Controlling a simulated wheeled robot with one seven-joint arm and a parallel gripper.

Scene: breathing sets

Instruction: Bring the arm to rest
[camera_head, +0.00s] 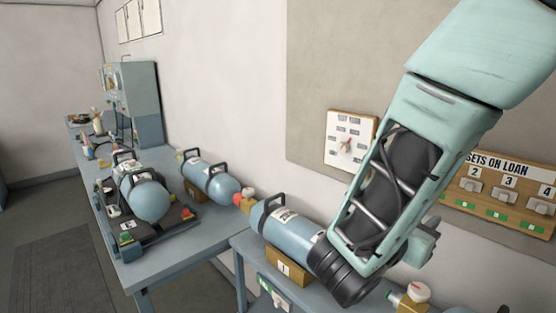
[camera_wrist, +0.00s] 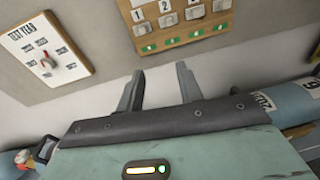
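My arm (camera_head: 405,150) reaches down from the upper right in the head view, bent over the bench with its dark wrist joint low beside a blue cylinder (camera_head: 290,230). In the wrist view my gripper (camera_wrist: 160,72) has its two fingers apart, with nothing between them. The fingers point toward the wall below the sets-on-loan board (camera_wrist: 180,25). In the head view the fingers are hidden or cannot be made out behind the arm.
Another blue cylinder (camera_head: 210,178) lies farther back on the bench, and one sits on a dark stand (camera_head: 165,228). A dial board (camera_head: 350,138) hangs on the wall behind my arm. A brass valve (camera_head: 412,298) shows at the bottom right. Open floor (camera_head: 50,250) lies at left.

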